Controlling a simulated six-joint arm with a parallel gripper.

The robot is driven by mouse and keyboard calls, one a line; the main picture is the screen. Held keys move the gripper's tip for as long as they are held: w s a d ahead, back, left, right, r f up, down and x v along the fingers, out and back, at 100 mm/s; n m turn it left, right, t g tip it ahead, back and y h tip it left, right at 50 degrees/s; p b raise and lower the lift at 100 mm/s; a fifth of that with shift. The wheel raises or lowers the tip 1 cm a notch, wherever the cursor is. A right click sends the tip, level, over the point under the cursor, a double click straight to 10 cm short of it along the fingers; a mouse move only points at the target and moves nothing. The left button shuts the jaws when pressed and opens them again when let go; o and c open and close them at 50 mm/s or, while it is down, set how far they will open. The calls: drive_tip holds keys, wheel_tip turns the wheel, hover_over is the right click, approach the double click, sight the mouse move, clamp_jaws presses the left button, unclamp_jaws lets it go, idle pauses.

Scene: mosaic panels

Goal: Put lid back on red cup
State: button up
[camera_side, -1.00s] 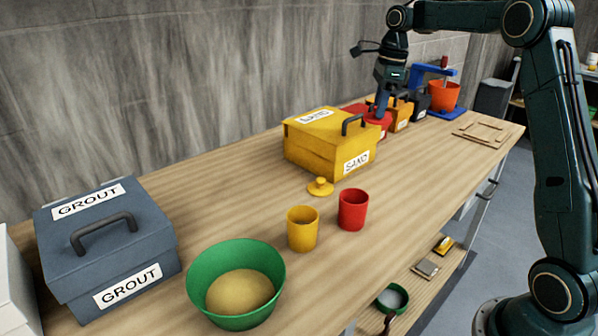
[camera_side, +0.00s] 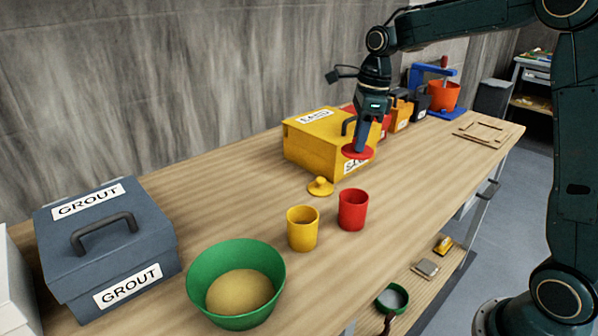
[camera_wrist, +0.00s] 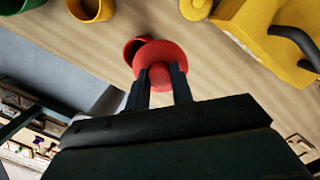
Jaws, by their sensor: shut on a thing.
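The red cup (camera_side: 353,211) stands upright and uncovered on the bench, right of the yellow cup (camera_side: 303,229). My gripper (camera_side: 362,146) is shut on the red lid (camera_side: 357,153) and holds it in the air, behind and above the red cup, in front of the yellow SAND box. In the wrist view the red lid (camera_wrist: 160,62) sits between the two fingertips (camera_wrist: 160,80) and hides part of the red cup (camera_wrist: 133,46).
The yellow lid (camera_side: 320,187) lies on the bench behind the cups. The SAND box (camera_side: 318,150) stands behind it. A green bowl (camera_side: 270,262) and a GROUT box (camera_side: 105,240) are at the left. The bench right of the red cup is clear.

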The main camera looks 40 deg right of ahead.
sight(360, 155)
drive_tip(key=s+a, duration=0.1)
drive_tip(key=s+a+f, duration=0.1)
drive_tip(key=s+a, duration=0.1)
drive_tip(key=shift+a+f, duration=0.35)
drive_tip(key=shift+a, duration=0.05)
drive_tip(key=shift+f, duration=0.2)
wheel_tip(360, 155, down, 6)
idle(0.8)
drive_tip(key=shift+f, duration=0.15)
idle(2.3)
drive_tip(key=o, duration=1.5)
